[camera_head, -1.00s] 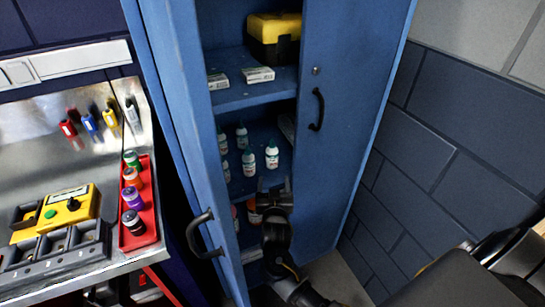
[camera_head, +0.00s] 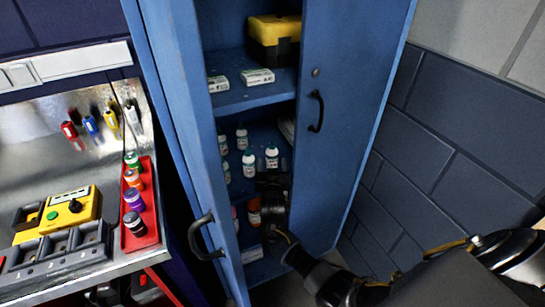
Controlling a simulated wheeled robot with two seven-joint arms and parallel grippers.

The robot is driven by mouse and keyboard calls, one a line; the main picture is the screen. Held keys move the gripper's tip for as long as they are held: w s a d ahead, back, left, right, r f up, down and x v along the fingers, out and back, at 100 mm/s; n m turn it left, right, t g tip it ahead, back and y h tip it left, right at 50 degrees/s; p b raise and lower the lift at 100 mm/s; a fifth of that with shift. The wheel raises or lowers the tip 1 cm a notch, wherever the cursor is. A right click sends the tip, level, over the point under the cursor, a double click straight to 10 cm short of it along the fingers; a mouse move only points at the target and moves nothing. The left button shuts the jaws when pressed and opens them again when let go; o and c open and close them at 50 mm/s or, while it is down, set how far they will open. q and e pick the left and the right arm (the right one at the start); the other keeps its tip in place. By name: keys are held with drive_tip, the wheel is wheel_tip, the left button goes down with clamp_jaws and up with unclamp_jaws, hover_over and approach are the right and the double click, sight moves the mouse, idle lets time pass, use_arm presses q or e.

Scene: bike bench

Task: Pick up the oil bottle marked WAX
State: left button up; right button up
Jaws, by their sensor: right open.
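Several small white bottles with dark teal caps stand upright on the middle shelf of the blue cabinet. Two are at the front, a front-left bottle (camera_head: 248,163) and a front-right bottle (camera_head: 272,157); others stand behind and to the left, such as a back bottle (camera_head: 241,139). Their labels are too small to read, so I cannot tell which is marked WAX. My right gripper (camera_head: 272,180) is open, dark against the cabinet, just below and in front of the front-right bottle in the picture. Its fingers are hard to make out. My left gripper is out of view.
The cabinet's doors (camera_head: 345,130) stand open on both sides of the shelves. A yellow-black case (camera_head: 273,38) and small boxes (camera_head: 257,77) are on the upper shelf. An orange container (camera_head: 254,212) is lower down. A workbench with a red tray (camera_head: 150,205) stands at left.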

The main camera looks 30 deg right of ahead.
sight(272, 150)
drive_tip(key=shift+x, duration=0.9)
drive_tip(key=shift+d, duration=0.1)
drive_tip(key=c, duration=1.1)
drive_tip(key=shift+c, duration=0.3)
drive_tip(key=shift+r+p, duration=0.55)
drive_tip(key=shift+r, duration=0.05)
wheel_tip(272, 150, up, 3)
drive_tip(key=p, duration=0.3)
drive_tip(key=shift+s, duration=0.15)
use_arm(q)
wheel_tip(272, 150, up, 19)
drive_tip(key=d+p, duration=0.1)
drive_tip(key=p, duration=1.3)
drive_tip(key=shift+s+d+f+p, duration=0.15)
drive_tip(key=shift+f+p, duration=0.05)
drive_tip(key=shift+p, duration=0.1)
use_arm(e)
drive_tip(key=s+a+r, duration=0.7)
drive_tip(key=s+r, duration=0.2)
drive_tip(key=s, duration=0.2)
drive_tip(key=shift+s+a, duration=0.25)
drive_tip(key=shift+a, duration=0.1)
